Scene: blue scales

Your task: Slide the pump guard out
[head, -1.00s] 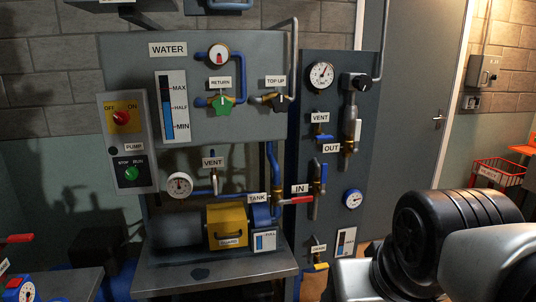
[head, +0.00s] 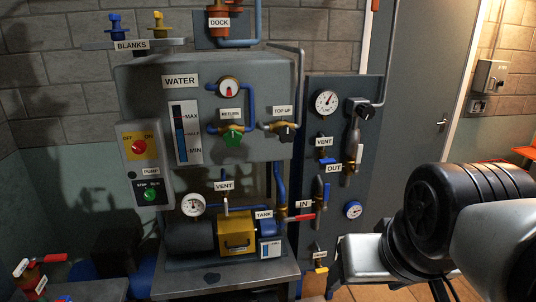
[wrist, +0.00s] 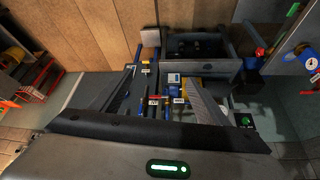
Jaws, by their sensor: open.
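The pump guard (head: 237,233) is a yellow box with a dark handle on its front. It sits on the bench between the dark pump motor (head: 188,238) and the blue part under the TANK label (head: 264,214). In the wrist view a yellow patch (wrist: 194,88), probably the guard, shows small beyond my fingers and is partly hidden by the right one. My gripper (wrist: 160,80) is open and empty, with its two fingers spread, well away from the guard. In the head view my arm fills the lower right; my fingertips cannot be made out there.
The metal bench (head: 215,281) carries the pump. The control box (head: 147,165) hangs above left. Floor at right looks clear.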

